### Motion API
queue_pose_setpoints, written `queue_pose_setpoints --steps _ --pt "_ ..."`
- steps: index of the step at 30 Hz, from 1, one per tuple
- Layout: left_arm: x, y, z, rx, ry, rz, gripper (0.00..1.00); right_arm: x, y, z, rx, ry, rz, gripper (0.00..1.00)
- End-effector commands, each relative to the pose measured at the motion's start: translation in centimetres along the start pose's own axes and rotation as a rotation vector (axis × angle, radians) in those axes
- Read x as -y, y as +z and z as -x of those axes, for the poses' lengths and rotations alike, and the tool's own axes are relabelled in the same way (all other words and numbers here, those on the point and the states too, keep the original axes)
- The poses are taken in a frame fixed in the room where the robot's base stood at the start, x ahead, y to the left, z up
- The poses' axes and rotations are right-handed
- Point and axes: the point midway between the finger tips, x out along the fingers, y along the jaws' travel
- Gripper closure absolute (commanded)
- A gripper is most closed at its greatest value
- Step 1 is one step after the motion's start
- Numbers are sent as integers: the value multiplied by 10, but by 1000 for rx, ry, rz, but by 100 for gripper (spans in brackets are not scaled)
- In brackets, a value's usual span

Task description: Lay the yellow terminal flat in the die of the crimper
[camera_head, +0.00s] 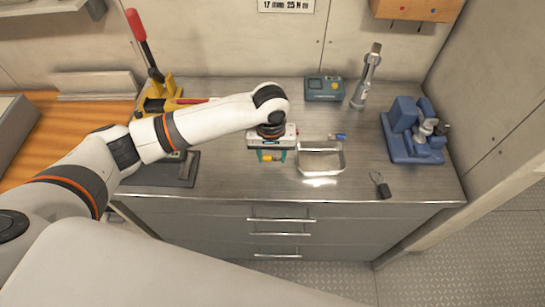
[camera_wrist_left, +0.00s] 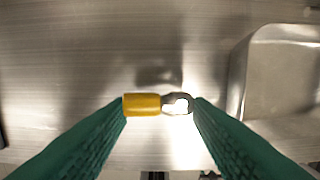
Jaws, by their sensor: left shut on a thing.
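The yellow terminal (camera_wrist_left: 142,104) has a yellow sleeve and a grey metal ring. It lies level between the two green fingertips of my left gripper (camera_wrist_left: 160,103), which is shut on it end to end. In the head view the gripper (camera_head: 271,158) is over the metal bench, left of the tray, with the terminal just showing between its fingers. What looks like the crimper (camera_head: 168,86) stands at the back left, with a yellow body and a raised red-tipped lever. My left arm covers part of that area, and I cannot make out the die. My right gripper is not in view.
A metal tray (camera_head: 321,173) sits right of the gripper, with a small blue piece (camera_head: 340,137) behind it. A blue-grey box (camera_head: 324,88), a metal stand (camera_head: 367,78) and a blue tool (camera_head: 412,133) stand farther right. A dark plate (camera_head: 168,173) lies left.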

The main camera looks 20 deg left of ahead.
Motion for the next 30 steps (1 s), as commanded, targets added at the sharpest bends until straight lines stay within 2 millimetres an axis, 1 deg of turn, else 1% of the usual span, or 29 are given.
queue_pose_setpoints --steps 3,6,17,18,20,21,22,30 --pt "0 -2 -17 -3 1 0 78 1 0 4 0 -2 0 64" --pt "0 -2 -26 -1 0 -1 78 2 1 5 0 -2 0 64" --pt "0 -2 -30 -1 0 -1 78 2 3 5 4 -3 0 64" --pt "0 -2 -30 -1 0 -2 51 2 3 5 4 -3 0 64" --pt "0 -2 -30 0 0 -2 41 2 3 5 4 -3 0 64" --pt "0 -2 -30 0 0 -2 34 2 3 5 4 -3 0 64" --pt "0 -2 -30 0 0 -2 32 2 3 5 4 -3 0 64" --pt "0 -1 -29 0 0 -1 32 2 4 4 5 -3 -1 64"
